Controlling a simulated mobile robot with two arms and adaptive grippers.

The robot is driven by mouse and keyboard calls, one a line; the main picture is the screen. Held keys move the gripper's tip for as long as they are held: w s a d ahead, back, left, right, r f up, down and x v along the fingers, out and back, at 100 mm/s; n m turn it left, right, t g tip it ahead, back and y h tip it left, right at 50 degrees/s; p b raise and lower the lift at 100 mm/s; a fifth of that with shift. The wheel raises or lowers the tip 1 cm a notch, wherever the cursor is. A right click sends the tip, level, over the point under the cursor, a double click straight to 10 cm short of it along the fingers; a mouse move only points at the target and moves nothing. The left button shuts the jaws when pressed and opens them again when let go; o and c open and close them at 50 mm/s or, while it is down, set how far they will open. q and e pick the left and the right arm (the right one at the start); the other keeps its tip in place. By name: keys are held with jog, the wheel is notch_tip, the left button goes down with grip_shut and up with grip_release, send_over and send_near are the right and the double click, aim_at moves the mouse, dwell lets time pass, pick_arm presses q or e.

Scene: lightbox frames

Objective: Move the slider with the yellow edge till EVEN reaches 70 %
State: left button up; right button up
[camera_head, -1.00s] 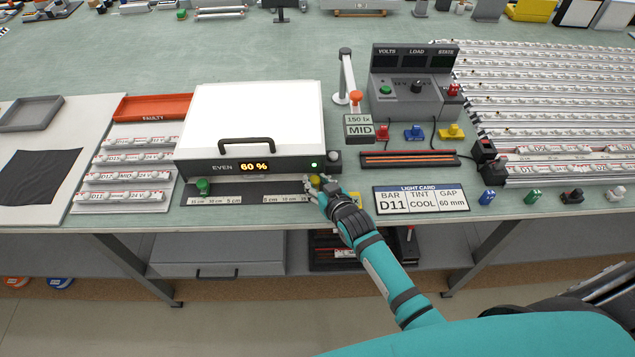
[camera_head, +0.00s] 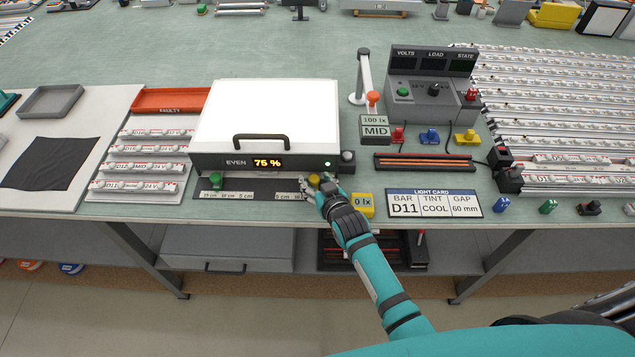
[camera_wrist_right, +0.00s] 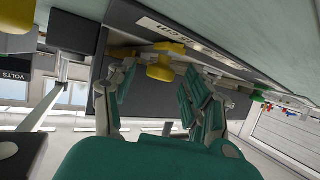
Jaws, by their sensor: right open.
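The light box (camera_head: 265,115) has a white top and a black handle; its front display (camera_head: 267,162) reads EVEN 75 %. Below its front edge, the yellow slider knob (camera_head: 314,180) sits at the right and a green knob (camera_head: 215,181) at the left, over a dark strip with a cm scale (camera_head: 240,195). My right gripper (camera_head: 318,187) is at the yellow knob. In the right wrist view, the yellow knob (camera_wrist_right: 160,72) shows between the open, spread fingers (camera_wrist_right: 155,82); contact is unclear. My left gripper does not show.
A MID meter (camera_head: 375,127) reading 100 lx stands right of the box. A yellow 0 lx block (camera_head: 363,206) is close beside my right gripper. The light card (camera_head: 433,203) lies right. Bars on a rack (camera_head: 150,150) stand left.

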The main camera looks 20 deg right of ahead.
jog(key=v, duration=1.2)
